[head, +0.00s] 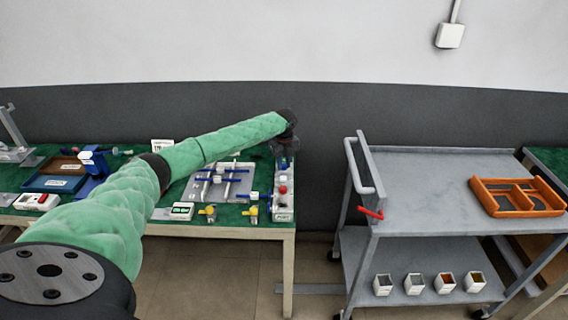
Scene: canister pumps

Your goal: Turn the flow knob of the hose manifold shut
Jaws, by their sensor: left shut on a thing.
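The green workbench holds a narrow pale unit (283,208) with a red knob and blue parts near its right edge. It seems to be the hose manifold, though its label is too small to read. My left arm reaches across from the left, and my left gripper (285,157) is over the far end of this unit. It is shut on a small part there, apparently the flow knob, which the dark fingers mostly hide. The knob's angle cannot be told. My right gripper is out of view.
A grey plate with blue crossed pipes (222,183) lies left of the unit, with yellow-handled valves (209,212) in front. A grey cart (430,180) with an orange tray (518,196) stands to the right, across a floor gap. Small boxes (414,283) stand on its lower shelf.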

